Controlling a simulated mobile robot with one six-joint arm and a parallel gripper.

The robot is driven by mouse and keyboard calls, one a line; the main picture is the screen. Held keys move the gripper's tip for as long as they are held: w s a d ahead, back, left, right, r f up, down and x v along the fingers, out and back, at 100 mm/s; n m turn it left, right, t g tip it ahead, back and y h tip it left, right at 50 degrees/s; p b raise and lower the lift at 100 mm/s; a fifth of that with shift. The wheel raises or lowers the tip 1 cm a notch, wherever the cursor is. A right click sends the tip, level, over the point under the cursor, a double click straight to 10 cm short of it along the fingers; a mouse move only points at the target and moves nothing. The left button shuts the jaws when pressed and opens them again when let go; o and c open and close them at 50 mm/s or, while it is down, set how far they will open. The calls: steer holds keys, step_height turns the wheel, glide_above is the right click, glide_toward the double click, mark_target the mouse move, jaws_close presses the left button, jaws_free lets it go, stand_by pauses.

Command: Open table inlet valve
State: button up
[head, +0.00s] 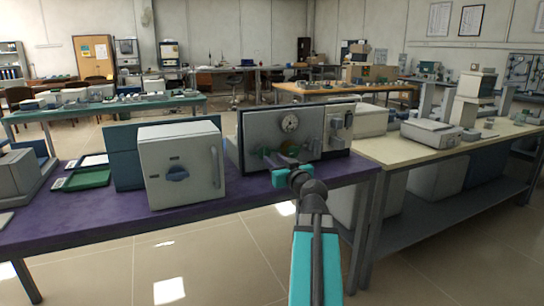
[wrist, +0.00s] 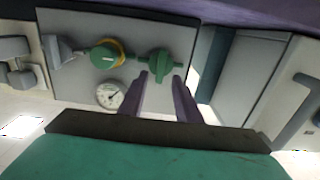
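A grey panel (head: 255,130) with a round gauge (head: 290,123) stands on the purple table, partly hidden by my arm. In the wrist view the panel (wrist: 75,25) appears turned over. It carries a green valve with a yellow ring (wrist: 107,54) and a second green valve (wrist: 155,62) nearer my fingers. I cannot tell which is the table inlet valve. My gripper (wrist: 160,77) is open, its two dark fingers on either side of the lower end of the second valve's handle. Contact is not clear. In the head view my gripper (head: 284,166) is in front of the panel.
A white furnace (head: 180,165) with a dark knob stands left of the panel on the purple table (head: 90,225). A green tray (head: 85,178) lies farther left. A cream-topped bench (head: 395,155) with equipment stands close on the right. Floor in front is clear.

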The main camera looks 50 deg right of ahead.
mark_target(268, 154)
steer(key=shift+x, duration=2.3)
jaws_close()
steer(key=shift+d, duration=0.2)
